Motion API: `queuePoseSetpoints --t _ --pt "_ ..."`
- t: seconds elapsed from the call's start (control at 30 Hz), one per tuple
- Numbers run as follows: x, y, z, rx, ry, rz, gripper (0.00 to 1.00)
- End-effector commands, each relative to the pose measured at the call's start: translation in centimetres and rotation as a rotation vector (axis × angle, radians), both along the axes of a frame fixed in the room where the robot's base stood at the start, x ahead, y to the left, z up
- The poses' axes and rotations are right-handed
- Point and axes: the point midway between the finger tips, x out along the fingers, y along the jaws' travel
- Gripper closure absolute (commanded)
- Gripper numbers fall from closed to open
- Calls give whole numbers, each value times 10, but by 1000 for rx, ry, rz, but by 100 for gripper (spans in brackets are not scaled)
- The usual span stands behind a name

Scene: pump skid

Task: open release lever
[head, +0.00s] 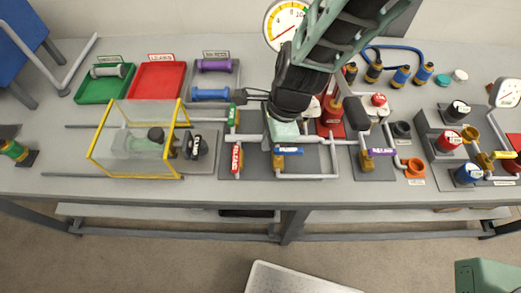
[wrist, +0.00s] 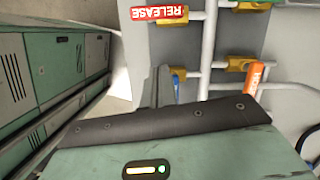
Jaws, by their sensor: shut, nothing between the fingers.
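The release lever (head: 236,157) is a red handle with white lettering, at the left edge of the grey pipe panel. It also shows in the wrist view (wrist: 160,13), at the top edge, with its label upside down. It appears to lie along its pipe, beside a yellow valve body (wrist: 172,2). My gripper (head: 284,137) is over the middle of the panel, to the right of the lever and apart from it. In the wrist view the grey fingers (wrist: 163,86) are together and hold nothing. The fingertips are partly hidden behind the gripper body in the head view.
A blue lever (head: 289,151) is close to my gripper, and a purple lever (head: 381,153) is farther right. An orange lever (wrist: 254,78) shows in the wrist view. A yellow-framed clear box (head: 110,142) stands to the left. Pipes (wrist: 209,50) cross the panel.

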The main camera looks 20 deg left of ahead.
Motion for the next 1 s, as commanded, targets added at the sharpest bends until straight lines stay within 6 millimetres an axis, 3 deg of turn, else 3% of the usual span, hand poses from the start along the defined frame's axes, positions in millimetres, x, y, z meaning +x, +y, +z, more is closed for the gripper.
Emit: queuePoseSetpoints --t 0.3,1.0 --pt "3 -10 41 1 -1 2 100" --pt "3 -12 47 2 -1 10 100"
